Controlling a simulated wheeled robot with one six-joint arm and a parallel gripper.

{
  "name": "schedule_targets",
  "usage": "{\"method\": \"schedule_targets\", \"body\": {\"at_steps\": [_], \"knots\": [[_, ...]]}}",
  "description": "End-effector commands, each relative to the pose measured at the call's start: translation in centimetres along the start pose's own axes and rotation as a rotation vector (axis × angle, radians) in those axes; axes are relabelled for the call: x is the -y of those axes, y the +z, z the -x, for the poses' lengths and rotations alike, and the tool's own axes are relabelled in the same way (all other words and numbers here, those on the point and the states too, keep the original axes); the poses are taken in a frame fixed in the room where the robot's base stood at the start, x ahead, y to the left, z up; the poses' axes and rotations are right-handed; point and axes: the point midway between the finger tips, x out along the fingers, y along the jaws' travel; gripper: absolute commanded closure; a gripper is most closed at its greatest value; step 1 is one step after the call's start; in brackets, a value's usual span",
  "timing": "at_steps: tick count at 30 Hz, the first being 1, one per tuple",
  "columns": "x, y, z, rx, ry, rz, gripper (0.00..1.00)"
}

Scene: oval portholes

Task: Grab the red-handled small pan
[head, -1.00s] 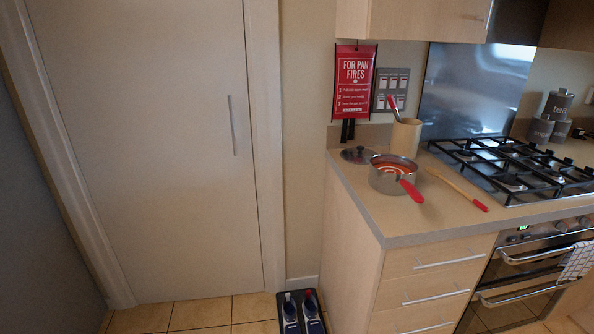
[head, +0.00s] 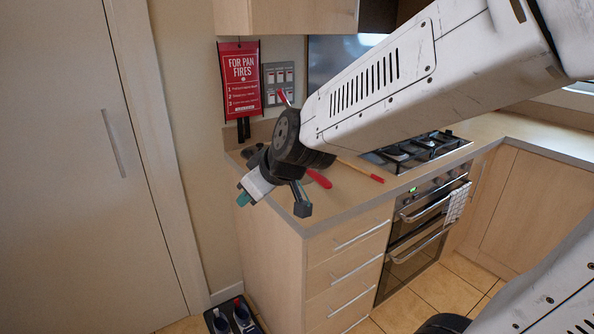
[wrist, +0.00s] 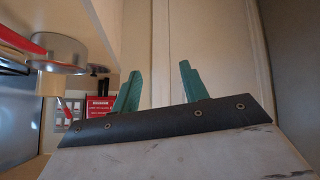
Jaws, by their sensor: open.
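The small pan's red handle (head: 319,179) sticks out toward the front edge of the counter in the head view. Its body is mostly hidden behind my gripper in that view. In the wrist view the steel pan (wrist: 62,53) shows at the upper left, with its red handle at the picture's left edge. My gripper (head: 274,200) is open and empty, in front of the counter's left end. Its two teal fingers (wrist: 160,78) are spread apart in the wrist view, with the pan to their left and not between them.
A wooden utensil with a red end (head: 361,171) lies on the counter right of the pan. The hob (head: 415,150) is further right. A red fire-blanket pack (head: 239,80) hangs on the wall behind. A pale door (head: 80,170) is at the left. Bottles (head: 232,318) stand on the floor.

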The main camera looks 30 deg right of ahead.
Motion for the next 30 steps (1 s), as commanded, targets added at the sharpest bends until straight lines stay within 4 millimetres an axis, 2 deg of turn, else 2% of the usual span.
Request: {"method": "schedule_targets", "body": {"at_steps": [1, 3, 5, 8, 10, 12, 15, 18, 23, 30], "knots": [[-1.2, -1.0, -2.4, -0.041, 0.062, 0.043, 0.56], [-3.6, -2.1, -4.9, -0.09, 0.183, 0.116, 0.56], [-6.0, -2.3, -6.8, -0.091, 0.31, 0.175, 0.56], [-9.8, -1.5, -9.2, -0.038, 0.534, 0.291, 0.56], [-12.2, -0.2, -10.2, 0.045, 0.689, 0.377, 0.56], [-14.2, 1.4, -10.6, 0.155, 0.824, 0.46, 0.56], [-16.0, 3.6, -10.4, 0.324, 0.976, 0.566, 0.56], [-16.9, 5.3, -9.8, 0.468, 1.072, 0.644, 0.56], [-17.7, 6.5, -9.3, 0.588, 1.139, 0.704, 0.56], [-20.2, 6.8, -9.9, 0.603, 1.147, 0.708, 0.56]]}}
